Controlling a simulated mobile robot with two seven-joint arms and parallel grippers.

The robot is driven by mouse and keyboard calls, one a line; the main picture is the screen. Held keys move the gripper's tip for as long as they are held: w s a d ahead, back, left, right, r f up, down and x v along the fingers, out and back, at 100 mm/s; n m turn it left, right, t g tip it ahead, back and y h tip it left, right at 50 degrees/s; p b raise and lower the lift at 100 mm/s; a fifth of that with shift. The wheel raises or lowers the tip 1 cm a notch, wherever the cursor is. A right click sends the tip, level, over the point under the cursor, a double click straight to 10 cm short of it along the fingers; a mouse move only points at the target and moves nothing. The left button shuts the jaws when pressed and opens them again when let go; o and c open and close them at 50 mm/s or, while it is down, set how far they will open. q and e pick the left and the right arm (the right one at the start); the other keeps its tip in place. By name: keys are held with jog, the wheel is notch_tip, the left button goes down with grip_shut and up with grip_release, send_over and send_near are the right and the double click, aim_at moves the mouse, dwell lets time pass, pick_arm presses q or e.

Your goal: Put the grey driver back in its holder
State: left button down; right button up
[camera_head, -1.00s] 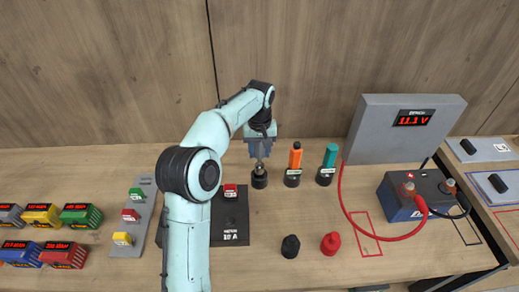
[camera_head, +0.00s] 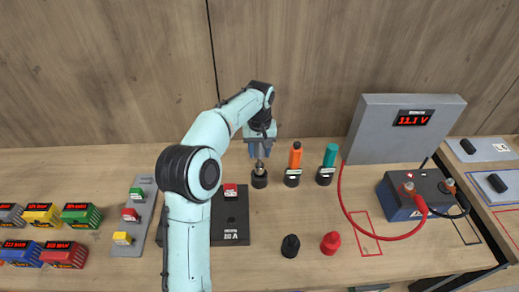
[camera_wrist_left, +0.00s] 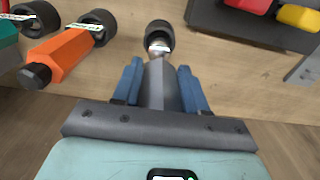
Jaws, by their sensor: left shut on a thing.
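The grey driver (camera_wrist_left: 157,88) is between the blue fingers of my left gripper (camera_wrist_left: 160,72), which is shut on it. In the head view my left gripper (camera_head: 260,155) is above the black holder (camera_head: 260,181) at the left end of the row of holders. The driver's lower metal end is at the mouth of this holder (camera_wrist_left: 160,34) in the wrist view. I cannot tell how deep the end sits in it. The gripper hides much of the driver in the head view. My right gripper is not in view.
An orange driver (camera_head: 295,158) and a teal driver (camera_head: 330,156) stand in holders to the right. A black knob (camera_head: 290,246) and a red knob (camera_head: 331,243) are in front. A dark plate (camera_head: 232,222) lies to the left. The wooden wall is close behind.

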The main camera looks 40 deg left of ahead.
aim_at(259, 166)
pick_arm(q)
jog(key=shift+f+b, duration=0.85)
jog(key=shift+f, duration=2)
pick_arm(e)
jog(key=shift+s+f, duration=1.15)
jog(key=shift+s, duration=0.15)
pick_arm(q)
jog(key=c, duration=0.5)
grip_release()
notch_tip(259, 166, up, 12)
jog(key=shift+w+p, duration=0.15)
jog(key=shift+p, duration=0.95)
jog(key=shift+r, duration=0.6)
jog(key=shift+s+r, duration=0.15)
jog(key=shift+s, duration=0.1)
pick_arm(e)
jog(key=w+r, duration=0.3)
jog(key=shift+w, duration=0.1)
pick_arm(q)
jog(key=shift+w, duration=0.1)
